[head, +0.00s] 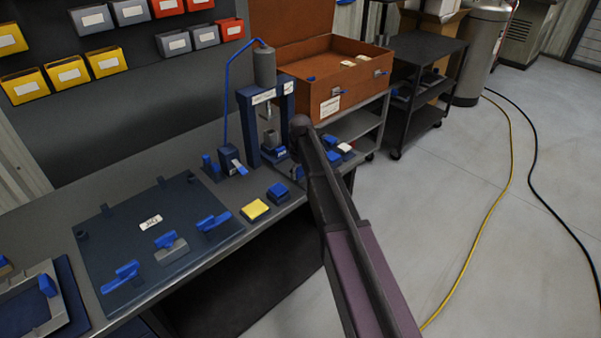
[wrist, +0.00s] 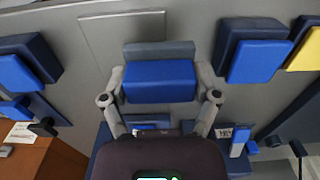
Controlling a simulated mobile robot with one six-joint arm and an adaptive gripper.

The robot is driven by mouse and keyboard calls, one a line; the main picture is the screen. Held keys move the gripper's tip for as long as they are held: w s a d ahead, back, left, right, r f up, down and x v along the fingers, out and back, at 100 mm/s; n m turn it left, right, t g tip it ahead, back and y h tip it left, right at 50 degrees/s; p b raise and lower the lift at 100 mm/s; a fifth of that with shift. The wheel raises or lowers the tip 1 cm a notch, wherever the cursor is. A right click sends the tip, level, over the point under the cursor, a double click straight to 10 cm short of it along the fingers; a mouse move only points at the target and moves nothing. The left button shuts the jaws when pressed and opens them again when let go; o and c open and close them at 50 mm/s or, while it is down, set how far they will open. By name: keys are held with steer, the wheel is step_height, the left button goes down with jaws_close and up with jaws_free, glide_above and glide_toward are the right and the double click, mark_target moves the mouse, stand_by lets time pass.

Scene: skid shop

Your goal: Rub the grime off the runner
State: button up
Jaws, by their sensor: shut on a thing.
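In the wrist view my gripper (wrist: 162,79) is shut on a blue block (wrist: 158,92), one finger on each side. A grey part (wrist: 158,49) shows along the block's far edge. It is at the bench; I cannot tell whether it touches the top. In the head view my arm hides the gripper and block. A similar blue block (head: 278,191) and a yellow one (head: 255,209) stand along the bench's front edge; they also show at right in the wrist view, blue (wrist: 257,60) and yellow (wrist: 305,52). I cannot tell which thing is the runner, and no grime is distinguishable.
A blue press (head: 287,105) stands behind my arm, beside an orange-brown open box (head: 345,100). A dark plate (head: 190,235) with blue-handled clamps and a grey block (head: 171,250) lies on the bench at left. The floor at right is open, crossed by hoses.

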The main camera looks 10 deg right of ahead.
mark_target(300, 169)
steer(key=shift+r+p, duration=1.25)
steer(key=shift+r, duration=0.3)
steer(key=shift+r, duration=0.1)
steer(key=shift+r+p, duration=1.4)
steer(key=shift+p, duration=0.1)
steer(key=shift+s+f, duration=0.1)
steer(key=shift+s, duration=0.05)
